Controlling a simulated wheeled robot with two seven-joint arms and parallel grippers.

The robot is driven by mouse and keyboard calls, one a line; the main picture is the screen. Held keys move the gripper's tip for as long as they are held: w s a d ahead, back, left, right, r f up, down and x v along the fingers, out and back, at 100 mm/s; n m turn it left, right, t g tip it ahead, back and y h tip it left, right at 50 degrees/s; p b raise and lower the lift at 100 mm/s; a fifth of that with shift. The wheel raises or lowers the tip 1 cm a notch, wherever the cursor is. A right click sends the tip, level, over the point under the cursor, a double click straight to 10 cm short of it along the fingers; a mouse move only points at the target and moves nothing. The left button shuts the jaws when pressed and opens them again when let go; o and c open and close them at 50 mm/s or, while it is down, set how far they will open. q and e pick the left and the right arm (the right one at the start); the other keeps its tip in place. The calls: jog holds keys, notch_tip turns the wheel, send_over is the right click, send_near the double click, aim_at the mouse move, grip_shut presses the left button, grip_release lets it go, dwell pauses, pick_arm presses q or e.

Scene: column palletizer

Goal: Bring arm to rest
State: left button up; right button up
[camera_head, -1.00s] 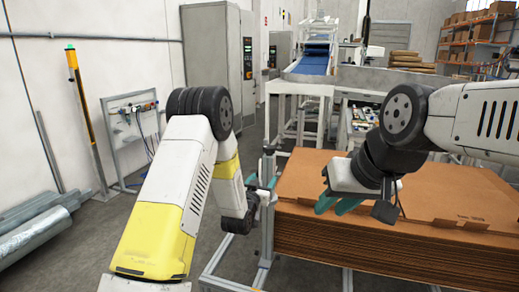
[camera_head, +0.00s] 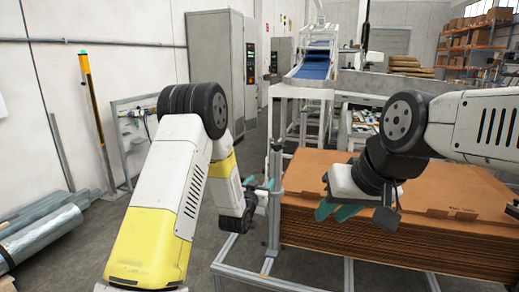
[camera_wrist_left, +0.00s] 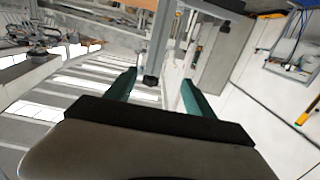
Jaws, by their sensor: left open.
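My left gripper (camera_head: 262,187) hangs at the end of my bent white and yellow left arm (camera_head: 165,205), beside the metal post at the left of the cardboard stack. In the left wrist view its two teal fingers (camera_wrist_left: 158,88) stand apart with nothing between them. My right gripper (camera_head: 338,211) has teal fingers and is held over the front left part of the stack, pointing down and left. The spacing of its fingers is hard to make out.
A stack of flat brown cardboard (camera_head: 400,245) fills the right front. A metal post (camera_head: 274,200) and frame stand at its left edge. A blue conveyor (camera_head: 313,66) and grey cabinet (camera_head: 222,75) are behind. Metal pipes (camera_head: 40,235) lie at the left. Grey floor between is open.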

pick_arm(q)
jog(key=s+a+r+n+g+y, duration=0.2)
jog(key=s+a+r+g, duration=0.3)
jog(key=s+a+r, duration=0.65)
jog(key=s+a+r+g, duration=0.1)
jog(key=s+g, duration=0.1)
jog(key=s, duration=0.7)
jog(key=s+a+r+g, duration=0.1)
jog(key=s, duration=0.9)
jog(key=s+a+r+g+y, duration=0.1)
jog(key=s+r+g, duration=0.1)
jog(key=s, duration=0.7)
jog(key=shift+s+n+g, duration=0.2)
jog(key=shift+n+g, duration=0.1)
jog(key=shift+n, duration=0.1)
jog(key=shift+a, duration=0.1)
